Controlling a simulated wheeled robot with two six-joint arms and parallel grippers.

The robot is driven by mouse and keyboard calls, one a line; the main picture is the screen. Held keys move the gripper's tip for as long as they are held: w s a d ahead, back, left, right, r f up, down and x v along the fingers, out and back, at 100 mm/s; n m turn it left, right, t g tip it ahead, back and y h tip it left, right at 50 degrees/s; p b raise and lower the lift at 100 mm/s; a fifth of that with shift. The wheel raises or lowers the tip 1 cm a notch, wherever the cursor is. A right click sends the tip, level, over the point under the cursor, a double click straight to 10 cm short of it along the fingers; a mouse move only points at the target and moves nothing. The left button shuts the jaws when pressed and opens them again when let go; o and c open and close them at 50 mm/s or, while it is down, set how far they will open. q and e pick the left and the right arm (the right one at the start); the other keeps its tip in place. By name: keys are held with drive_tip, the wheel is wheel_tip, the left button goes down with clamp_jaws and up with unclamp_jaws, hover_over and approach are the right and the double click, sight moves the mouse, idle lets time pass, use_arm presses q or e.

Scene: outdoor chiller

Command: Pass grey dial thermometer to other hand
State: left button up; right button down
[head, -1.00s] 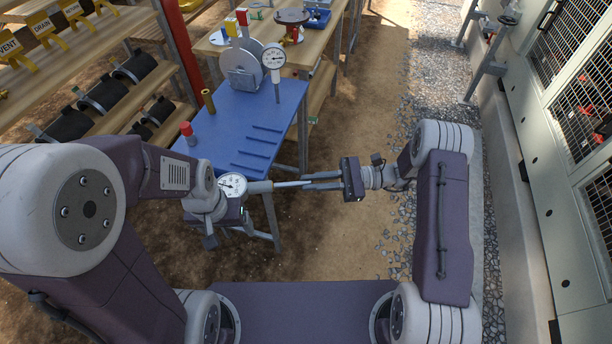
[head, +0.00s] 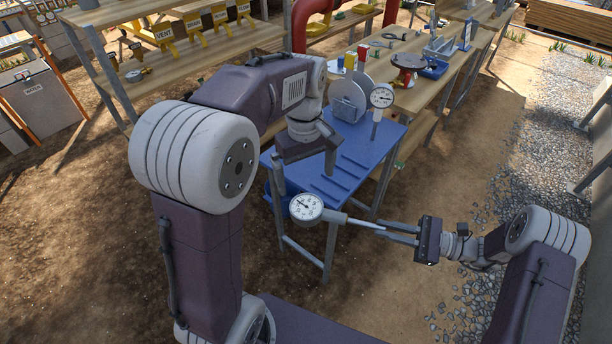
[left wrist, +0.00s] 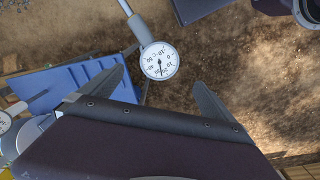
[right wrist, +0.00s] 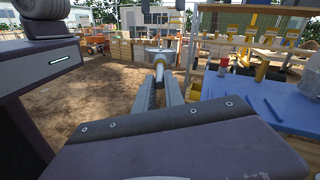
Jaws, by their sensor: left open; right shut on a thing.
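The grey dial thermometer (head: 306,207) has a round white dial, a grey sleeve and a thin stem. My right gripper (head: 388,232) is shut on its stem end and holds it in the air in front of the blue table, dial to the left. In the right wrist view the thermometer (right wrist: 158,57) extends forward from the fingers. My left gripper (head: 322,165) is open and empty, above and apart from the dial in the head view. In the left wrist view the dial (left wrist: 160,61) shows beyond the gap between the open fingers (left wrist: 160,90).
A second dial thermometer (head: 381,97) stands upright on the blue table (head: 345,177), by a grey disc fixture (head: 347,100). Wooden benches stand behind, with a red flanged part (head: 408,64) and a blue tray (head: 434,69). Bare ground is free right of the table.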

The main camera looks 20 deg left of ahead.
sight(307, 208)
use_arm(q)
wheel_tip(307, 208, down, 12)
drive_tip(key=shift+w+d, duration=0.1)
idle(0.4)
drive_tip(key=c, duration=1.5)
use_arm(e)
drive_tip(key=c, duration=1.3)
unclamp_jaws()
drive_tip(key=shift+c, duration=0.2)
